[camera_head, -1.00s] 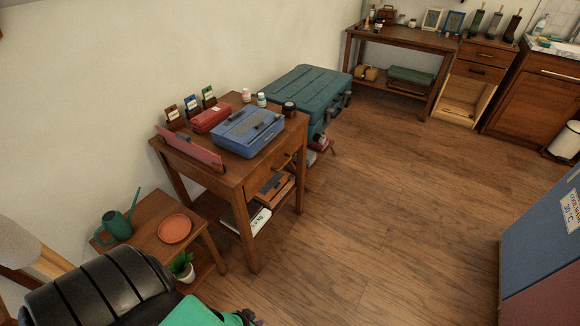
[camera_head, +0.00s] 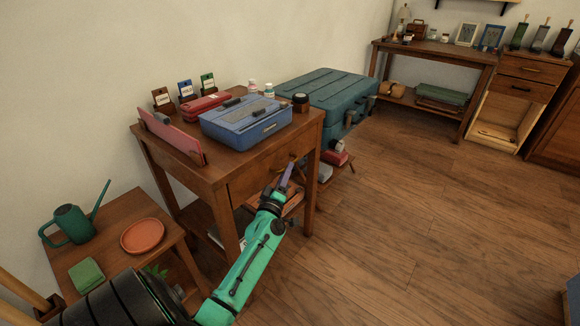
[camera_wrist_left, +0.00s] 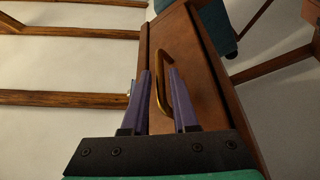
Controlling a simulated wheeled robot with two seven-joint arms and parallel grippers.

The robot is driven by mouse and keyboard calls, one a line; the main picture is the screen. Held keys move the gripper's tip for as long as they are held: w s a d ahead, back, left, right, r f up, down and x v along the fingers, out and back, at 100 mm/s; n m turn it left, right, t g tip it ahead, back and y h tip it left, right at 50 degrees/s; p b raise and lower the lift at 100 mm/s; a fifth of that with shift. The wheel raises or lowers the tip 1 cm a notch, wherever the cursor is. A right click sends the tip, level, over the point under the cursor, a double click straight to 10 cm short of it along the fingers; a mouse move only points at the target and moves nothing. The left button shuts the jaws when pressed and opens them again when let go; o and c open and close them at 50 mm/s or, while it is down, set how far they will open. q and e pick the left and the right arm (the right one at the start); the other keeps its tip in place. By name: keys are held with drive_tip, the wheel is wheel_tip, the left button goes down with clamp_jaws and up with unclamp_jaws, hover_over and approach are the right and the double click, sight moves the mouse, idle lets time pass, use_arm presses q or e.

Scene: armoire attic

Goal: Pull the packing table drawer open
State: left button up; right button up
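The packing table (camera_head: 222,169) is a brown wooden table against the wall. Its drawer (camera_head: 252,178) looks shut, its front flush with the table. The drawer's brass handle (camera_head: 292,163) is a curved bar, partly hidden by my gripper in the head view. My left gripper (camera_head: 289,172) reaches up to the drawer front. In the left wrist view the purple fingers of my left gripper (camera_wrist_left: 160,72) are apart, with the handle (camera_wrist_left: 161,62) showing between them. I cannot tell whether either finger touches it. My right gripper is in neither view.
A blue case (camera_head: 244,124), a red case (camera_head: 203,105) and small bottles stand on the tabletop. A low side table (camera_head: 105,258) with a watering can (camera_head: 72,224) is at left. A teal trunk (camera_head: 325,90) stands behind. The floor at right is clear.

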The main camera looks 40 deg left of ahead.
use_arm(q)
drive_tip(key=x, duration=0.3)
drive_tip(key=shift+w, duration=0.3)
clamp_jaws()
idle(1.1)
